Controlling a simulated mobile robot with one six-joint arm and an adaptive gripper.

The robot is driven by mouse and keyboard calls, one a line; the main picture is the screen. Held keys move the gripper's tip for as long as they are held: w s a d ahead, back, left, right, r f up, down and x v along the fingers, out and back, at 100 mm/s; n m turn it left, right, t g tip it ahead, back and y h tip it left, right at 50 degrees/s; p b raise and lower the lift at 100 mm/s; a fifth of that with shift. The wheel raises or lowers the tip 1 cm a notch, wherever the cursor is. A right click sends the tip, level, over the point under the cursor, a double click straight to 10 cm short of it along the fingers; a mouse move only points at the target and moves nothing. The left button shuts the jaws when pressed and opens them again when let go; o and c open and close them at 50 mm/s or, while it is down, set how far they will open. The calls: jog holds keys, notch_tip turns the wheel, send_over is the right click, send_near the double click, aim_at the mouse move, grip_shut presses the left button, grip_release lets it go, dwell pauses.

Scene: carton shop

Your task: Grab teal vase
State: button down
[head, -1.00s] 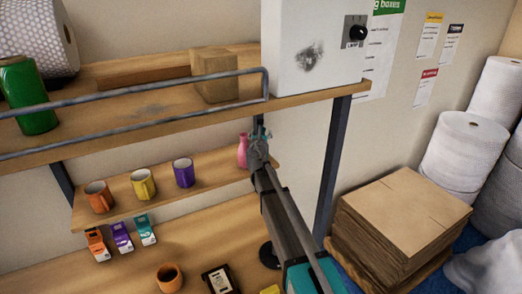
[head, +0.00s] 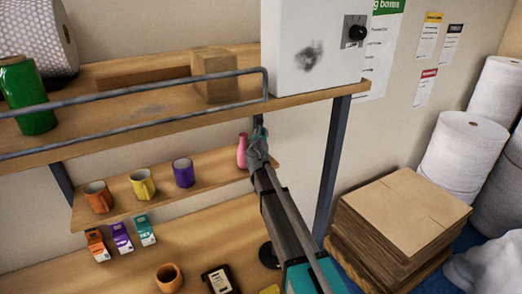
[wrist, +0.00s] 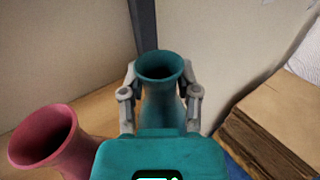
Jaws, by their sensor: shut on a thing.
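The teal vase (wrist: 160,66) stands between my fingers in the wrist view, its open rim toward the camera. My gripper (wrist: 160,108) is shut on the vase below its flared rim, one finger on each side. The vase's lower part is hidden behind my gripper's body. In the head view my gripper (head: 257,146) is at the right end of the small shelf, and the vase is mostly hidden by it.
A pink vase (head: 242,152) stands close to the left, large in the wrist view (wrist: 52,138). Orange, yellow and purple mugs (head: 183,172) share the small shelf (head: 120,212). The upper shelf (head: 150,108) hangs above; a dark post (head: 334,165) stands right.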

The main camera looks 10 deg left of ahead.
jog(key=shift+r, duration=0.2)
dwell(0.3)
notch_tip(320, 180, up, 10)
jog(key=p, duration=1)
jog(key=shift+f, duration=0.2)
dwell(0.5)
